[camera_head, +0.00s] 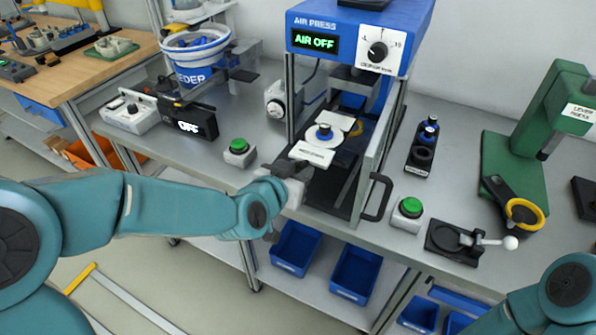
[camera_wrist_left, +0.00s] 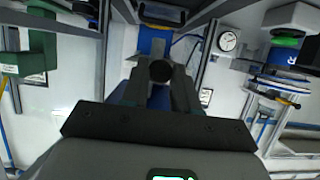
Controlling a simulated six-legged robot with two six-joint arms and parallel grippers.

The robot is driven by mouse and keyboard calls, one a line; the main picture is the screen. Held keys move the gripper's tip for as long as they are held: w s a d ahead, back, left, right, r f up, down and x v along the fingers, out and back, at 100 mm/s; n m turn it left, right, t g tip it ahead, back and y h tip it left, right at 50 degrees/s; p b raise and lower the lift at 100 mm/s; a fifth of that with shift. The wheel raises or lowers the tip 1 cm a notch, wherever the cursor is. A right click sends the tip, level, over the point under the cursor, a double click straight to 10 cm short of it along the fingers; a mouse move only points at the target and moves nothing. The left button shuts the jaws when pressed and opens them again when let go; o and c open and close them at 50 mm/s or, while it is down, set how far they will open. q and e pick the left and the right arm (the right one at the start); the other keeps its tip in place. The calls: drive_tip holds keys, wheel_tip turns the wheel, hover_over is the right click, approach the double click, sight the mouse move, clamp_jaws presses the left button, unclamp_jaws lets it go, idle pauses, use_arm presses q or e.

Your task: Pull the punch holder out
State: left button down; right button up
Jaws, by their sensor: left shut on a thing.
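The punch holder (camera_head: 312,153) lies low inside the air press (camera_head: 356,45), with a pale labelled plate at its front. A white disc with a blue-topped piece (camera_head: 324,132) sits just behind the label. My left gripper (camera_head: 286,172) is at the front of the press, at the holder's near end, and is shut on it. In the left wrist view the two fingers close around a dark round knob (camera_wrist_left: 160,71); the rest of the holder is hidden there. My right gripper is out of view; only part of that arm shows at the lower right.
Green buttons (camera_head: 238,146) and (camera_head: 410,207) flank the press. The press's open door with a black handle (camera_head: 377,197) stands to the right of the holder. A black fixture with a lever (camera_head: 458,241) and a green lever press (camera_head: 556,110) are further right.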

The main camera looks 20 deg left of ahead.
use_arm(q)
drive_tip(key=c, duration=0.9)
unclamp_jaws()
drive_tip(key=shift+s, duration=0.15)
drive_tip(key=shift+o, duration=0.2)
drive_tip(key=shift+s+a+r, duration=0.1)
drive_tip(key=shift+s+r, duration=0.05)
drive_tip(key=shift+s, duration=0.15)
drive_tip(key=b+v, duration=0.2)
drive_tip(key=v, duration=1.3)
drive_tip(key=shift+s+r, duration=0.2)
drive_tip(key=shift+s, duration=0.15)
drive_tip(key=shift+s, duration=0.1)
